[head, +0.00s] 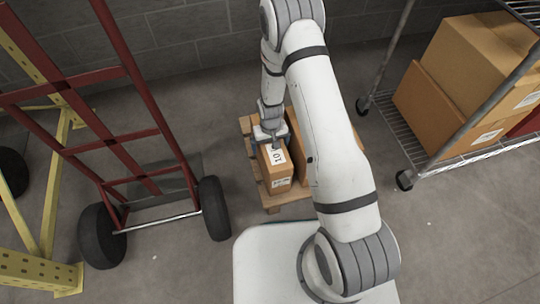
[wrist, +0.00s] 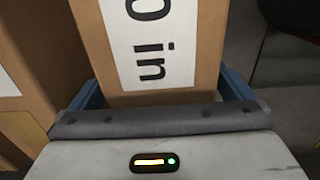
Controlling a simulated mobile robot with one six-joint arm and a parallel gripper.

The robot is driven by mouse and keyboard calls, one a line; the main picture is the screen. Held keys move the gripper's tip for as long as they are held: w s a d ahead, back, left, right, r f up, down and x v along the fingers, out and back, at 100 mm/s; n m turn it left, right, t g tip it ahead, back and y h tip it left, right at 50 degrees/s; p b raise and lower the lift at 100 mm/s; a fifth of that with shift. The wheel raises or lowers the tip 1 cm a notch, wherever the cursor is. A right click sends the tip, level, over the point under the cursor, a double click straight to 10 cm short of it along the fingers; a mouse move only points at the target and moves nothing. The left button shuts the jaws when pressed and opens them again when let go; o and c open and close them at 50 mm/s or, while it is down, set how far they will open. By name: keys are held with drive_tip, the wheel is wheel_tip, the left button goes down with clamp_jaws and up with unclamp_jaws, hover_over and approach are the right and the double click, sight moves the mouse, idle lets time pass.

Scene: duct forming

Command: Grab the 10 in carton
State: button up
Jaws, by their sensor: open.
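The 10 in carton (head: 277,172) is a small brown box with a white label on top. It stands on a wooden pallet (head: 257,180). In the wrist view the carton (wrist: 204,40) fills the middle, its label reading "0 in". My gripper (head: 270,141) is over the carton from above. In the wrist view its two blue fingers (wrist: 164,90) are open, one at each side of the carton. Whether they touch its sides I cannot tell. The carton's far end lies outside the wrist view.
Another brown carton (head: 297,150) stands close on the right, also in the wrist view (wrist: 40,50). A red hand truck (head: 135,135) and yellow frame (head: 45,270) are at left. A wire shelf (head: 470,158) with boxes (head: 440,105) is at right. Floor between pallet and shelf is clear.

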drive_tip(key=shift+r, duration=0.1)
drive_tip(key=shift+c, duration=0.6)
drive_tip(key=c, duration=1.8)
drive_tip(key=shift+c, duration=0.6)
drive_tip(key=shift+r, duration=0.15)
